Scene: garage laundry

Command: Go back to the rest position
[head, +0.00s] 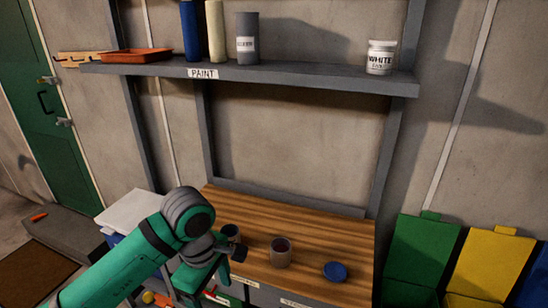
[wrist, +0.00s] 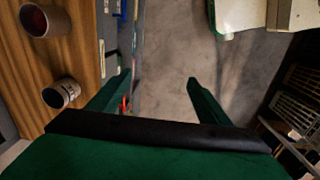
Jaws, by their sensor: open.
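My gripper (wrist: 160,80) is open in the wrist view, with two green fingers spread apart and nothing between them. It points down over the grey floor (wrist: 165,65), beside the wooden worktop. In the head view my arm comes in from the lower left and bends down at the worktop's left front side.
On the wooden worktop (head: 315,237) stand a grey cup (head: 281,257), a dark cup (head: 231,231) partly behind my arm, and a round blue piece (head: 335,271). A paint shelf (head: 300,80) hangs above. Green (head: 420,255) and yellow (head: 492,262) bins stand right.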

